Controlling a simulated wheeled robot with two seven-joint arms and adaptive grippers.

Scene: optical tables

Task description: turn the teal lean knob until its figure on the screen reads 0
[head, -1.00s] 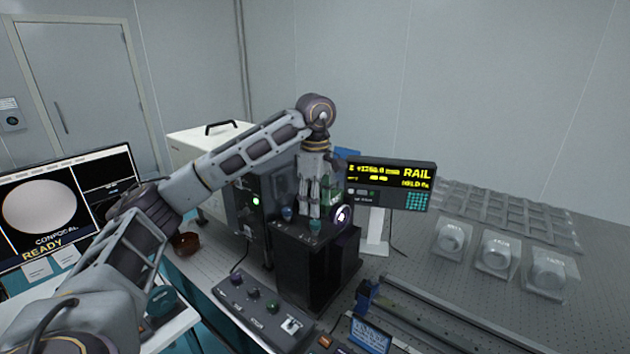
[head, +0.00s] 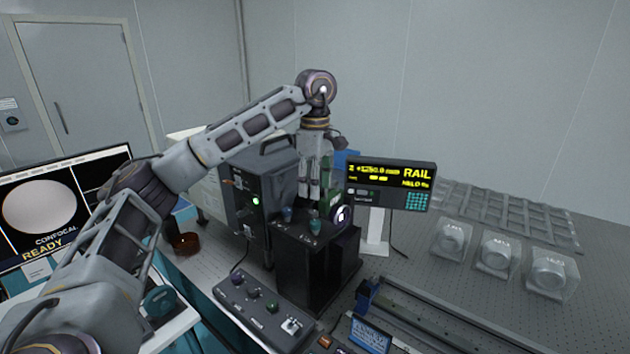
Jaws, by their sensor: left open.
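Two small knobs stand on top of a black box (head: 300,258): a blue-teal knob (head: 287,214) at its back left and a greener teal knob (head: 314,226) nearer its middle. I cannot read their labels, so I cannot tell which is the lean knob. My left gripper (head: 313,194) points down above and behind these knobs, open, its fingers apart from both. A dark screen (head: 391,185) on a stand shows yellow figures and the word RAIL; its smaller lines are too small to read surely. My right gripper is out of view.
A grey control box (head: 262,310) with several small knobs lies in front of the black box. A round lit part (head: 341,215) sits at the black box's right. Rails (head: 450,320) and clear-cased parts (head: 497,253) are at the right. A CONFOCAL monitor (head: 50,205) stands left.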

